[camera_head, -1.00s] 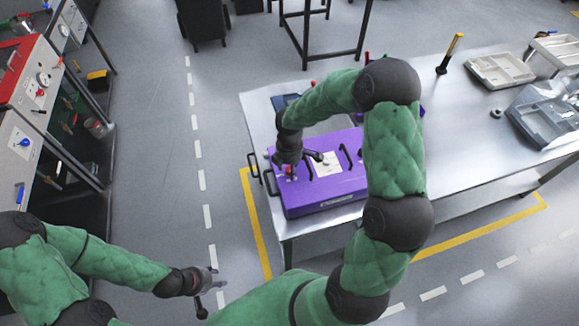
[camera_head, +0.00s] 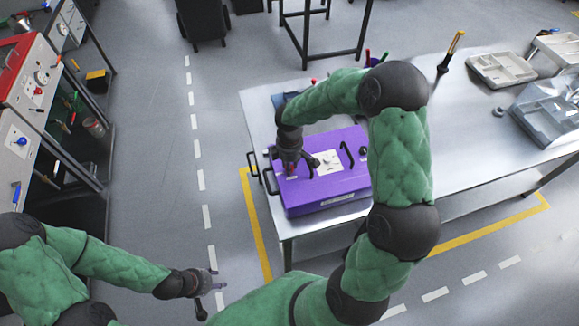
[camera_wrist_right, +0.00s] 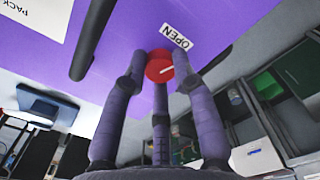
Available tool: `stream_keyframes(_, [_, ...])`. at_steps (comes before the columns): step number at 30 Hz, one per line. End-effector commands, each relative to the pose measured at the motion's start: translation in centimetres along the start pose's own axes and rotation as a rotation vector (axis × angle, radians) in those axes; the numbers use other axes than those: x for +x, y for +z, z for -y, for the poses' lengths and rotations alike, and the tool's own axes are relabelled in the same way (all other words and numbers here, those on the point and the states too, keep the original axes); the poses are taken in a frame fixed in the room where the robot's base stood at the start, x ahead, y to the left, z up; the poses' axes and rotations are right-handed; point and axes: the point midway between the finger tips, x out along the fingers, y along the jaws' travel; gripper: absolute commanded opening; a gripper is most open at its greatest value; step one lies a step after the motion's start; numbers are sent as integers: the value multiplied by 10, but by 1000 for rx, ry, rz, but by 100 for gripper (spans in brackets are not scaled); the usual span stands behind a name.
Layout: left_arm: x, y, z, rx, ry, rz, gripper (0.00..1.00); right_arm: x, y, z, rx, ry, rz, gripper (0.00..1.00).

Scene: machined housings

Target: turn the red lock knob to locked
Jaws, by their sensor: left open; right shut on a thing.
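The red lock knob (camera_wrist_right: 160,68) sits on the purple housing (camera_wrist_right: 215,20), beside a white label reading OPEN (camera_wrist_right: 177,38). A short white mark on the knob points to the right in the right wrist view, not straight at the label. My right gripper (camera_wrist_right: 160,80) is shut on the knob, its fingers around it. In the head view my right gripper (camera_head: 291,170) is over the left part of the housing (camera_head: 325,196) and largely hides the knob. My left gripper (camera_head: 214,284) is open and empty over the floor, away from the housing.
The housing has black handles (camera_head: 346,153) and a white plate (camera_head: 327,163) on top, near my right gripper. It stands on a metal table (camera_head: 453,141) with grey trays (camera_head: 500,70) at the far right. A red-topped bench (camera_head: 20,68) stands at the left.

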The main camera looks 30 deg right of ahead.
Motion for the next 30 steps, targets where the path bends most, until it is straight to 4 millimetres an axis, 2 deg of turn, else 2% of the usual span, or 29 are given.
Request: stream_keyframes(30, [47, -2, 17, 0, 0, 0, 43, 1, 0, 0, 946, 0, -1, 0])
